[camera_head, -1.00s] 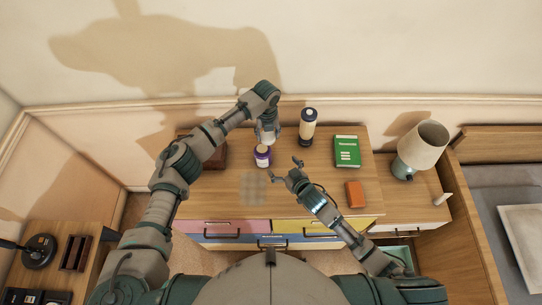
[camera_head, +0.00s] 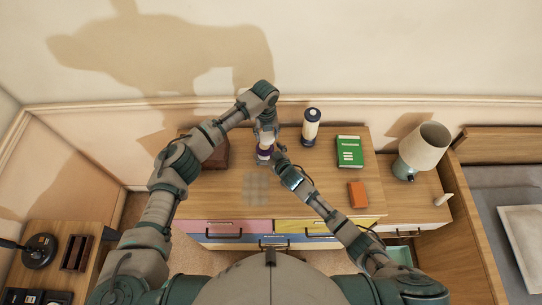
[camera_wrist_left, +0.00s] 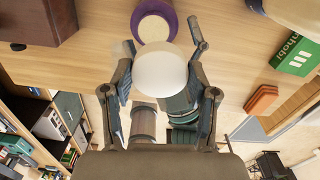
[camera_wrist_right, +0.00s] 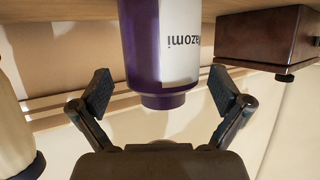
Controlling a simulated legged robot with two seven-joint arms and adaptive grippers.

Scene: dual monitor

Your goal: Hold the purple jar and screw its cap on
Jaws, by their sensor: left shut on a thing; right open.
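The purple jar (camera_head: 264,157) stands on the desk, with a white label, and its pale round open top (camera_wrist_left: 154,27) shows in the left wrist view. My left gripper (camera_head: 266,136) is shut on the white round cap (camera_wrist_left: 162,72), close to the jar's top; I cannot tell whether they touch. My right gripper (camera_head: 275,153) is beside the jar in the head view. In the right wrist view its open fingers (camera_wrist_right: 161,88) stand either side of the purple jar body (camera_wrist_right: 162,70), with gaps on both sides.
A cream bottle with dark ends (camera_head: 311,127) stands right of the jar. A green book (camera_head: 349,151) and an orange block (camera_head: 357,194) lie further right. A dark brown box (camera_head: 217,154) stands left, behind my left arm. The desk's front middle (camera_head: 300,205) is clear.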

